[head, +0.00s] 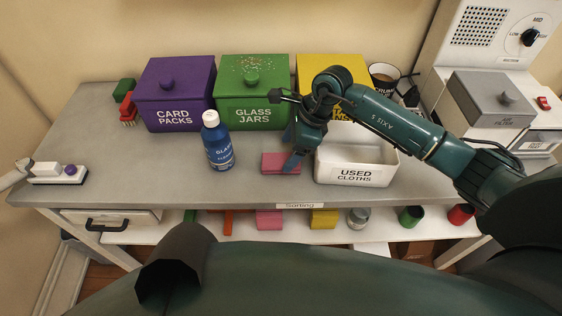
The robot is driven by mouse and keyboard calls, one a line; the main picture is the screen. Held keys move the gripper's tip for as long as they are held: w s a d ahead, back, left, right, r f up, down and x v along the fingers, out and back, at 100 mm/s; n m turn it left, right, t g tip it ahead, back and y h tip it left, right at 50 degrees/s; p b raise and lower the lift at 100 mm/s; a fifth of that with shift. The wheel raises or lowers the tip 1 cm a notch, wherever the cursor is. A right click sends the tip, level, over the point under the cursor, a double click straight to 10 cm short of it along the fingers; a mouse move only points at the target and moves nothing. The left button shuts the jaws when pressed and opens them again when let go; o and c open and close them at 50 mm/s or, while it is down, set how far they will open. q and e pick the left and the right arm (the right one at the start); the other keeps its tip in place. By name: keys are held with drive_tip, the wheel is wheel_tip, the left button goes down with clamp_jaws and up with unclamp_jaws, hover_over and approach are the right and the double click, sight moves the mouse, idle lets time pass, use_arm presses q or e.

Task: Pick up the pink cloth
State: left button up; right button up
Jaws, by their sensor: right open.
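The pink cloth (273,163) is a small folded piece lying flat on the grey table, between the blue bottle and the white used-cloths bin. My right gripper (291,162) points down at the cloth's right part. It is open, and its fingers cover some of the cloth. I cannot tell whether the fingertips touch it. My left gripper is not in view.
The used-cloths bin (357,175) is close right of the gripper, and a blue bottle (217,146) stands to the left. Purple (176,108), green (251,117) and yellow (313,67) lidded boxes line the back.

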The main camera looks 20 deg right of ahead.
sight(281, 160)
drive_tip(key=x, duration=0.3)
drive_tip(key=shift+a+f, duration=0.2)
drive_tip(key=shift+f, duration=0.3)
drive_tip(key=shift+f, duration=0.2)
drive_tip(key=c, duration=1.1)
drive_tip(key=shift+r, duration=0.15)
drive_tip(key=shift+r+p, duration=0.25)
drive_tip(key=shift+p, duration=0.05)
wheel_tip(281, 160, up, 10)
drive_tip(key=shift+f+b, duration=0.15)
drive_tip(key=shift+b, duration=0.15)
